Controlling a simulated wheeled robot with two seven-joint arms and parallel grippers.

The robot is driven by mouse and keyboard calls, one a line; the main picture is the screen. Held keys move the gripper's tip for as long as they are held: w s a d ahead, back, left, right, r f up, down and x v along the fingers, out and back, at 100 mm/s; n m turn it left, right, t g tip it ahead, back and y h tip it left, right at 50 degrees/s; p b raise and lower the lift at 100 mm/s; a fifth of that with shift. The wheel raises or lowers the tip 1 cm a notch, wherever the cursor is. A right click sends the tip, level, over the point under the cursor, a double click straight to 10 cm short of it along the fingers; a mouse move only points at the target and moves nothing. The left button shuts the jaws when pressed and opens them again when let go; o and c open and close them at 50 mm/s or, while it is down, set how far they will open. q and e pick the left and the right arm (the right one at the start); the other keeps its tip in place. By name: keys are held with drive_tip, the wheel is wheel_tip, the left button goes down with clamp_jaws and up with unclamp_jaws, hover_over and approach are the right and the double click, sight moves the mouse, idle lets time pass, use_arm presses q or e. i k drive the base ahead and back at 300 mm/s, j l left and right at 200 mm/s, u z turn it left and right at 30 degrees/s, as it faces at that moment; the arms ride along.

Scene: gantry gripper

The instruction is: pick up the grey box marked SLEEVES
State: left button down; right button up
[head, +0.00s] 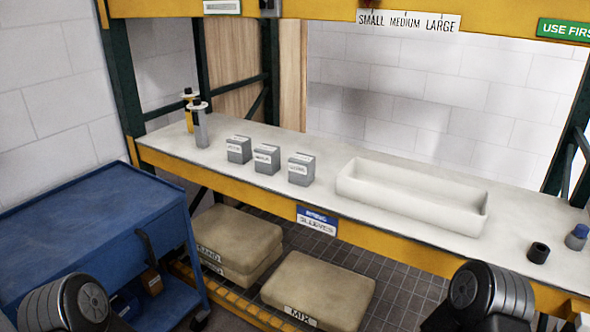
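Three small grey boxes with white labels stand in a row on the white shelf top: a left box (238,149), a middle box (266,159) and a right box (301,169). Their label words are too small and blurred to read surely, so I cannot tell which is marked SLEEVES. A sign (317,221) on the yellow beam below them seems to read SLEEVES. Dark parts of my arms show at the bottom left and bottom right, but neither gripper is in view.
A long white tray (410,193) stands right of the boxes. Two bottles (199,124) stand at the left end. A black cup (538,252) and a blue-capped jar (577,238) are at right. Sacks (318,290) lie below; a blue cart (90,232) stands left.

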sight(301, 167)
drive_tip(key=i+j, duration=0.2)
drive_tip(key=j, duration=0.2)
drive_tip(key=i+j, duration=0.45)
drive_tip(key=j, duration=0.3)
drive_tip(key=i+j, duration=0.25)
drive_tip(key=z, duration=0.45)
drive_tip(key=j+z, duration=0.1)
drive_tip(key=z, duration=0.8)
drive_tip(key=j+z, duration=0.1)
drive_tip(key=z, duration=0.35)
